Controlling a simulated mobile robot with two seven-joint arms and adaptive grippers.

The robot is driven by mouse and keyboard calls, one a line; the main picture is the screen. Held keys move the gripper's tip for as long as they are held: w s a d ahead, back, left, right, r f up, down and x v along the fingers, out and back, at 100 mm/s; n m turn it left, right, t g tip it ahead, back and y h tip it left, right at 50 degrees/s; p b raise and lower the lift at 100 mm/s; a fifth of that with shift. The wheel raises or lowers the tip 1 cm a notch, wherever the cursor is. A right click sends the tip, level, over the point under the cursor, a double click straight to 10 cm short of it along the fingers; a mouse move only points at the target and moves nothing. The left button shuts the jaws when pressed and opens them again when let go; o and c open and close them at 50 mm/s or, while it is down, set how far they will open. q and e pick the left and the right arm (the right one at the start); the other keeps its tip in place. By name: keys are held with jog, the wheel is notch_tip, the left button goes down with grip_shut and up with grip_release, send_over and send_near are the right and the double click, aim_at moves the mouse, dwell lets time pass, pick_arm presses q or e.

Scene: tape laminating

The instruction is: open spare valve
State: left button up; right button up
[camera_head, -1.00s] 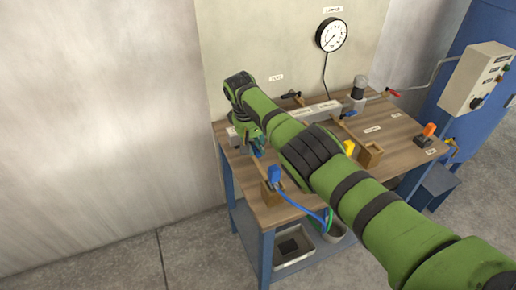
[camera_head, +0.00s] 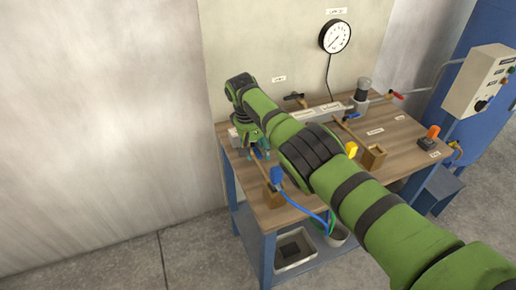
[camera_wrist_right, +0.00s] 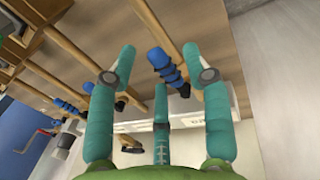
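My right gripper (camera_head: 258,151) hangs low over the left end of the wooden bench (camera_head: 400,140), largely covered by my green arm. In the right wrist view its teal fingers (camera_wrist_right: 160,68) are spread apart. A blue-handled valve lever (camera_wrist_right: 163,62) shows between the fingertips; contact cannot be told. A second blue lever (camera_wrist_right: 66,107), a black lever (camera_wrist_right: 130,146) and a red lever (camera_wrist_right: 42,133) show further off. In the head view the black lever (camera_head: 294,97), a blue lever (camera_head: 351,116) and the red lever (camera_head: 398,95) are along the back. I cannot read which label names the spare valve.
A pressure gauge (camera_head: 335,36) hangs on the back panel. A wooden block (camera_head: 374,156), a blue-topped item (camera_head: 276,175) and an orange-topped item (camera_head: 432,133) stand on the bench. A grey control box (camera_head: 480,79) is at the right. A tray (camera_head: 294,250) sits on the lower shelf.

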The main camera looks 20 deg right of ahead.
jog(key=shift+w+a+r, duration=0.1)
jog(key=shift+a+r, duration=0.05)
jog(key=shift+r, duration=0.4)
notch_tip(320, 180, up, 11)
jog(key=a, duration=0.2)
jog(key=shift+s+f, duration=0.15)
jog(key=shift+s, duration=0.05)
